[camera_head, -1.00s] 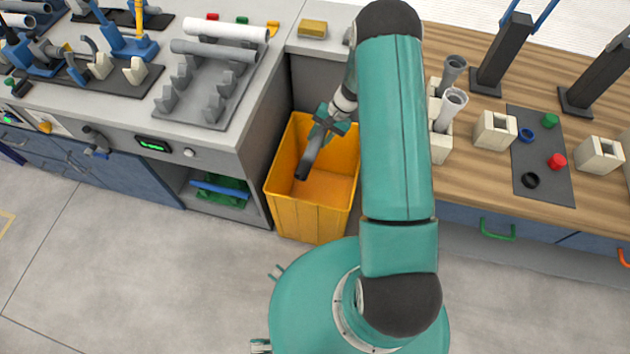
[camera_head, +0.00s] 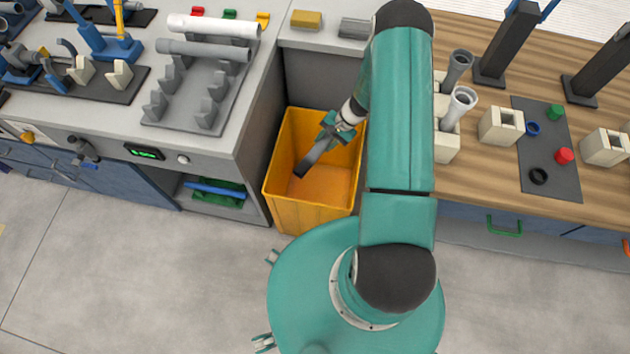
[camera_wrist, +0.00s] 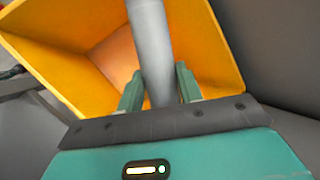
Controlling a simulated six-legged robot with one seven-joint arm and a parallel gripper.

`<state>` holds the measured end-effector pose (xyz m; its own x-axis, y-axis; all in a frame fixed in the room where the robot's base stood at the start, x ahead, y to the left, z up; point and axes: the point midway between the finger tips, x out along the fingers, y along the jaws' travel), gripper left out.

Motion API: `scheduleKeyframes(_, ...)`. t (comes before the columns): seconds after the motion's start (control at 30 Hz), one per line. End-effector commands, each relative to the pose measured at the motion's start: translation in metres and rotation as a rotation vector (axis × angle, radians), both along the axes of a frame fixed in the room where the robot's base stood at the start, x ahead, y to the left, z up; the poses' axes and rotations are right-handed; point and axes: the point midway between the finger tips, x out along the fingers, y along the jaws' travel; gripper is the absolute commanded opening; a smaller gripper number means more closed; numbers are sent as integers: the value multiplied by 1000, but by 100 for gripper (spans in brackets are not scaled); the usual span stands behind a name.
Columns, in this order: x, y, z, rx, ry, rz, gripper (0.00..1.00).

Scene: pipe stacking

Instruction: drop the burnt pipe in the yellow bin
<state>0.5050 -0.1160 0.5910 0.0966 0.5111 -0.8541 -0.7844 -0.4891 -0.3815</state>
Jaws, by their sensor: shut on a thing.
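The yellow bin (camera_head: 312,212) stands on the floor between two workbenches, open at the top. My gripper (camera_head: 328,134) is over the bin opening, shut on a grey pipe with a dark, blackened end (camera_head: 305,166). The pipe slants down to the left, its dark end within the bin's outline. In the wrist view the pipe (camera_wrist: 150,45) sits between the two green fingers (camera_wrist: 157,88) and points into the yellow bin (camera_wrist: 55,60). The wrist view does not show the pipe's far end.
A white pipe (camera_head: 213,26) and a grey pipe (camera_head: 203,50) lie on a grey rack (camera_head: 190,108) on the left bench. Two upright pipes (camera_head: 460,103) stand in holders on the wooden bench at right. Bench sides flank the bin closely.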

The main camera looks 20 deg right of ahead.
Motion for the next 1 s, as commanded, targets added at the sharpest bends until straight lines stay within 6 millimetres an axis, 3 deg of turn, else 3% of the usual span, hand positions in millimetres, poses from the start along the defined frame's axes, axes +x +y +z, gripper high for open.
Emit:
scheduleKeyframes(0.2,2,1,-16,1,-1,1,11)
scheduleKeyframes(0.47,4,1,-17,0,-1,1,11)
scheduleKeyframes(0.5,5,1,-17,0,-1,1,38)
scheduleKeyframes(0.63,5,1,-17,0,-1,1,61)
scheduleKeyframes(1.0,5,1,-14,-1,-2,1,61)
